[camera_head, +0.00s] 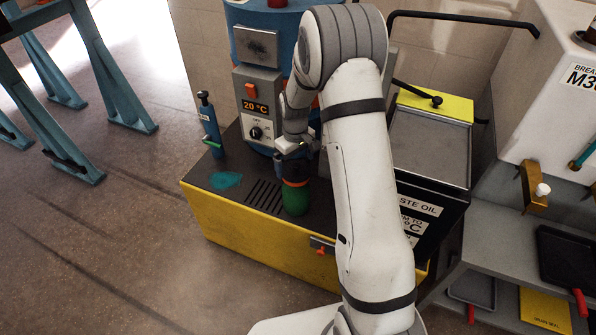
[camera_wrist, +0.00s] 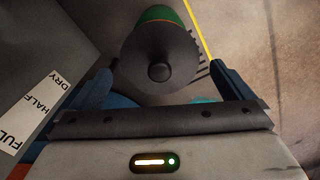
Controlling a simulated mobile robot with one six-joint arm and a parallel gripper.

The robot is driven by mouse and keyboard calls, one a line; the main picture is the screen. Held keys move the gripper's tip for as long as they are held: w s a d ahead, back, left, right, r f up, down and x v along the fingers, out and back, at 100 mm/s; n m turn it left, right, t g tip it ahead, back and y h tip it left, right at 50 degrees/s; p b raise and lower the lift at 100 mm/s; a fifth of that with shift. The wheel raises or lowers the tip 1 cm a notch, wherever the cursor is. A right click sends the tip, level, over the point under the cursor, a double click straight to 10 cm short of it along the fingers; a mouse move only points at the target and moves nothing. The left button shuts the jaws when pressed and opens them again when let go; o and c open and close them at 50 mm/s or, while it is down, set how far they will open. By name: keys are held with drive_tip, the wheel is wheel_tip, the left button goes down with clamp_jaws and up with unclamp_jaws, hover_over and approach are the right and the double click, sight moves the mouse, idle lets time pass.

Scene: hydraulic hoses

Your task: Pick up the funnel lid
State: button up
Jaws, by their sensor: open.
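A dark round lid with a small central knob (camera_wrist: 160,71) shows in the wrist view; I take it for the funnel lid. It sits at the end of a green cylinder (camera_wrist: 157,14). In the head view the green cylinder (camera_head: 296,199), with an orange band, stands on the dark top of a yellow-sided unit; its upper end is partly hidden by my gripper. My gripper (camera_wrist: 163,88) is open, with one blue finger on each side of the lid's lower part in the picture. No contact with the lid is visible.
A control box (camera_head: 257,105) reading 20 °C stands close behind my gripper. A blue bottle-like tool (camera_head: 209,124) is to the left. The waste oil bin (camera_head: 430,150) is to the right of my arm. A FULL/HALF/DRY label (camera_wrist: 38,108) is at left in the wrist view.

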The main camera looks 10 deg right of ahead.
drive_tip(key=shift+f, duration=0.65)
drive_tip(key=shift+c, duration=0.2)
drive_tip(key=c, duration=0.8)
drive_tip(key=shift+r, duration=0.1)
